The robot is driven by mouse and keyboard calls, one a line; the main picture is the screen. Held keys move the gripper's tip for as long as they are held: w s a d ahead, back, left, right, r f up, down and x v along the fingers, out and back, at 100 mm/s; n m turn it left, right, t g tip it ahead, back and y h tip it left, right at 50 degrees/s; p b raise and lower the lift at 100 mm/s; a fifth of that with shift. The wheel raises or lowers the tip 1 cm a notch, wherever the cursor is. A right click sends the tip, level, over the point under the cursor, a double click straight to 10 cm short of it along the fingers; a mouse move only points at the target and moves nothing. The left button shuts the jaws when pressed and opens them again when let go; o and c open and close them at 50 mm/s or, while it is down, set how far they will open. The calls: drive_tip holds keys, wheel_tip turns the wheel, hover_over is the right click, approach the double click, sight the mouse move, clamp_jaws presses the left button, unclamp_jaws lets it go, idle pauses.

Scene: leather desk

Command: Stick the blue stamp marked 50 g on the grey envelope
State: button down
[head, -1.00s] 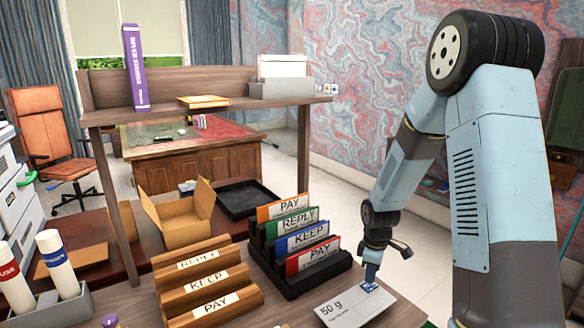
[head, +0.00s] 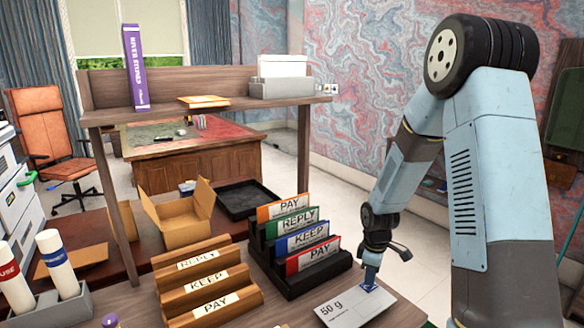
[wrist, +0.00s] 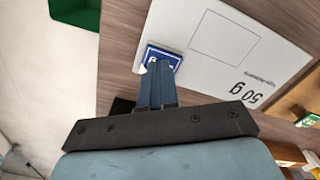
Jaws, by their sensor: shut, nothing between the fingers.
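The pale grey envelope (head: 340,308), printed "50 g", lies flat near the front edge of the wooden desk. In the wrist view the envelope (wrist: 265,60) also shows a printed empty rectangle. A small blue stamp (wrist: 163,56) with white marks lies at the envelope's corner, outside that rectangle. Its marking is too small to read, and my fingers cover part of it. My gripper (wrist: 157,78) is shut, with its tips down at the stamp. In the head view my gripper (head: 370,277) points down at the envelope's far right corner.
A black rack (head: 300,285) with several coloured labelled folders stands just left of my gripper. A brown sorter (head: 210,290) stands farther left. Beyond it, a grey holder (head: 85,305) has two tubes. The shelf (head: 190,112) rises behind. The desk edge is close by the stamp.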

drive_tip(key=shift+f, duration=0.4)
idle(0.6)
drive_tip(key=shift+r, duration=3.55)
drive_tip(key=s+r+m+t, duration=0.1)
drive_tip(key=s+r+m, duration=0.3)
drive_tip(key=r, duration=0.5)
drive_tip(key=s+r+m+t, duration=0.2)
drive_tip(key=s+r, duration=0.4)
drive_tip(key=r, duration=0.3)
drive_tip(key=s+r+m+t, duration=0.2)
drive_tip(key=s+r+m, duration=0.4)
drive_tip(key=s, duration=0.9)
wheel_tip(320, 180, up, 3)
drive_tip(key=shift+d+r+m+t, duration=0.1)
drive_tip(key=shift+d+m+t, duration=0.1)
drive_tip(key=shift+m+t, duration=0.15)
